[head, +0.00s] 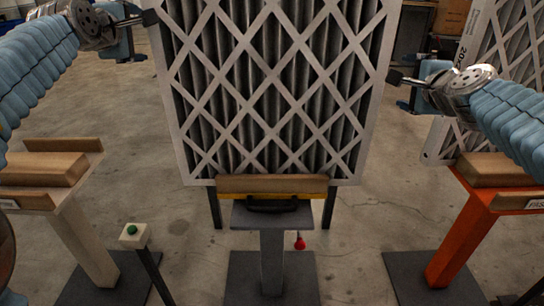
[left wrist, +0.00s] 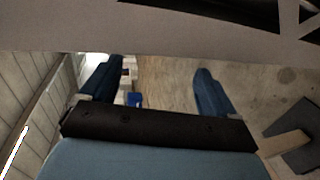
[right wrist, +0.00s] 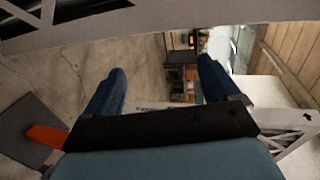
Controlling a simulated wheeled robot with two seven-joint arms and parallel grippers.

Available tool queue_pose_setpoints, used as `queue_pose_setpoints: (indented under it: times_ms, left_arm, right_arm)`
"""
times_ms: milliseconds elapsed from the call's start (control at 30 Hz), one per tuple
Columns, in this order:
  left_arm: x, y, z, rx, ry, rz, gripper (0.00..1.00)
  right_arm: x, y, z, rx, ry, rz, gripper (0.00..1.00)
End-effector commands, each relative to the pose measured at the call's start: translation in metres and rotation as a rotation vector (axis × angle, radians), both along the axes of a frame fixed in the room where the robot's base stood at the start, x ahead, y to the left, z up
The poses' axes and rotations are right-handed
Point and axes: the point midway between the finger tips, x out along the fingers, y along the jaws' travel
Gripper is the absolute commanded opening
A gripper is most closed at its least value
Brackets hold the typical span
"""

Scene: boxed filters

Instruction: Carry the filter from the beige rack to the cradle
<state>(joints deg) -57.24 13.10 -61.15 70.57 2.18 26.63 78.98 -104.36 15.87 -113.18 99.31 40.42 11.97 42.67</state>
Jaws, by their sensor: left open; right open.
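A large pleated filter (head: 265,75) with a pale lattice frame stands upright at the middle in the head view. Its bottom edge is behind the wooden front lip of the cradle (head: 272,218) on a grey post. The beige rack (head: 80,235) at left holds no filter. My left gripper (head: 150,17) is open beside the filter's upper left edge; my right gripper (head: 396,78) is open just off its right edge. In the left wrist view the filter's frame (left wrist: 130,38) crosses beyond my open fingers, and likewise in the right wrist view (right wrist: 150,22). Neither gripper holds anything.
An orange rack (head: 462,230) stands at right, with another latticed filter (head: 510,55) near it. A post with a green button (head: 132,231) stands left of the cradle. A red knob (head: 300,243) hangs by the cradle. Concrete floor is bare between the stands.

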Motion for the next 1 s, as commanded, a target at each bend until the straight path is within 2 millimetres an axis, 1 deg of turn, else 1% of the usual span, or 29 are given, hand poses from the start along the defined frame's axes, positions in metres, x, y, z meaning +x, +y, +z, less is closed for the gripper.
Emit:
queue_pose_setpoints:
  times_ms: [100, 300, 433, 600, 1000]
  left_arm:
    - [0.0, 0.0, 0.0, 0.0, 0.0, 0.0, 0.89]
    - [0.0, 0.0, 0.0, 0.0, 0.0, 0.0, 0.89]
    - [0.0, 0.0, 0.0, 0.0, 0.0, 0.0, 0.89]
    - [0.0, 0.0, 0.0, 0.0, 0.0, 0.0, 0.89]
    - [0.0, 0.0, 0.0, 0.0, 0.0, 0.0, 0.89]
  right_arm:
    - [-0.017, 0.003, 0.005, -0.002, 0.0, 0.005, 0.89]
    - [-0.046, 0.001, 0.012, -0.002, -0.001, 0.001, 0.89]
    - [-0.059, 0.0, 0.015, 0.0, -0.001, -0.001, 0.89]
    - [-0.064, -0.001, 0.016, 0.002, -0.001, 0.0, 0.89]
    - [-0.064, -0.001, 0.016, 0.002, -0.001, 0.0, 0.89]
